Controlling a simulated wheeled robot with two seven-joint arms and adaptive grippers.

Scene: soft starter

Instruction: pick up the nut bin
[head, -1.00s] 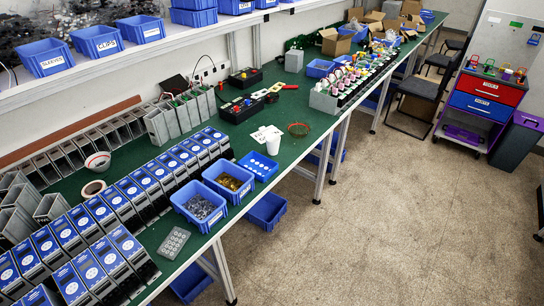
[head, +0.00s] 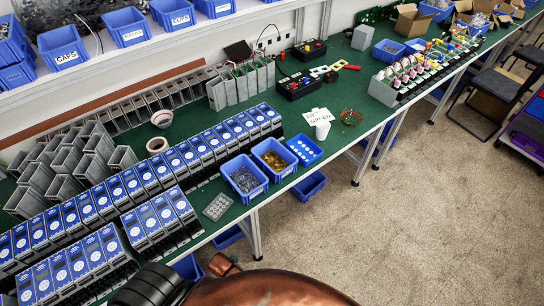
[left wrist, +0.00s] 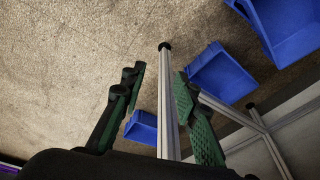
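Two blue bins stand side by side near the front edge of the green bench. One holds grey-silver small parts (head: 243,190); the other holds brass-coloured small parts (head: 274,168). Their pieces are too small to tell which are nuts. My left gripper (left wrist: 160,80) shows in the left wrist view with its two green-padded fingers apart and nothing between them. Floor, a metal bench leg and blue bins lie beyond it. In the head view no gripper shows; a copper-coloured part of my arm fills the bottom centre. My right gripper is out of view.
Rows of blue-fronted starter units (head: 145,178) fill the bench left of the bins. A grey perforated tray (head: 218,207) and a blue tray with white dots (head: 304,149) flank them. Blue bins (head: 310,186) hang below the edge. The floor (head: 390,230) in front is clear.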

